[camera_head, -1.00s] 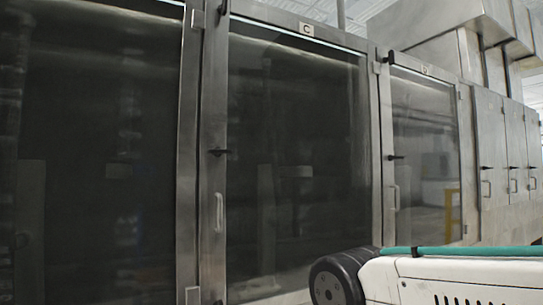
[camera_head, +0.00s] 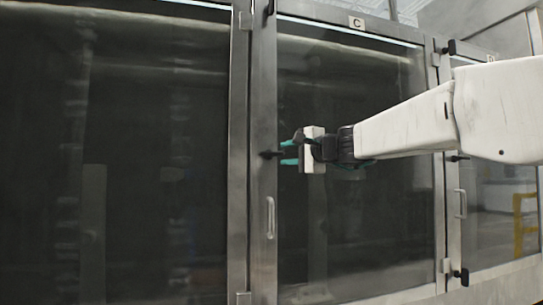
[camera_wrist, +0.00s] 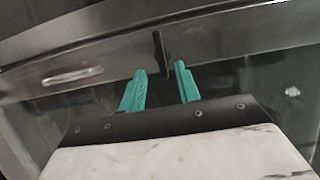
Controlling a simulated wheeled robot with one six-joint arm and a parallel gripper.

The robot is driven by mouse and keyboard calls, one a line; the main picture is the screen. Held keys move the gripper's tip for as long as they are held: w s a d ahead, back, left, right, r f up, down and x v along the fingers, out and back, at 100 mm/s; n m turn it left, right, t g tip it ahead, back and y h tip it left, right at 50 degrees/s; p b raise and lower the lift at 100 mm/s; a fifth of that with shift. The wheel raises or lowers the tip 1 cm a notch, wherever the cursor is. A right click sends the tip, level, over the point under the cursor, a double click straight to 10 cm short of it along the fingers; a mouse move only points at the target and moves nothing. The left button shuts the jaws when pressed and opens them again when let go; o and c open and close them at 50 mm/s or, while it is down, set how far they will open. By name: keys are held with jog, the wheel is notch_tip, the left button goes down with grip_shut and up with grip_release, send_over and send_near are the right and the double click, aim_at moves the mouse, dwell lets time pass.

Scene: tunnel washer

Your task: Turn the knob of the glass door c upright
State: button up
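The glass door c (camera_head: 345,220) carries a "C" label at its top and looks closed. Its black knob (camera_head: 268,154) is on the left frame and lies roughly horizontal, above the door's upright handle. In the wrist view the knob (camera_wrist: 160,50) is between the fingertips in the picture, a little beyond them; contact cannot be made out. My gripper (camera_head: 285,152) is open, its two teal fingers one above the other, just right of the knob. The open teal fingers also show in the wrist view (camera_wrist: 161,72).
The metal pull handle (camera_head: 270,217) stands below the knob. Black latches sit at the top left corner (camera_head: 270,7) and lower right (camera_head: 460,276). Another dark glass door (camera_head: 110,150) is at left, and door D (camera_head: 500,215) is at right behind my arm.

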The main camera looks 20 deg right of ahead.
aim_at(275, 154)
jog(key=x, duration=0.7)
jog(key=shift+w+a, duration=0.1)
jog(key=shift+w, duration=0.25)
grip_shut()
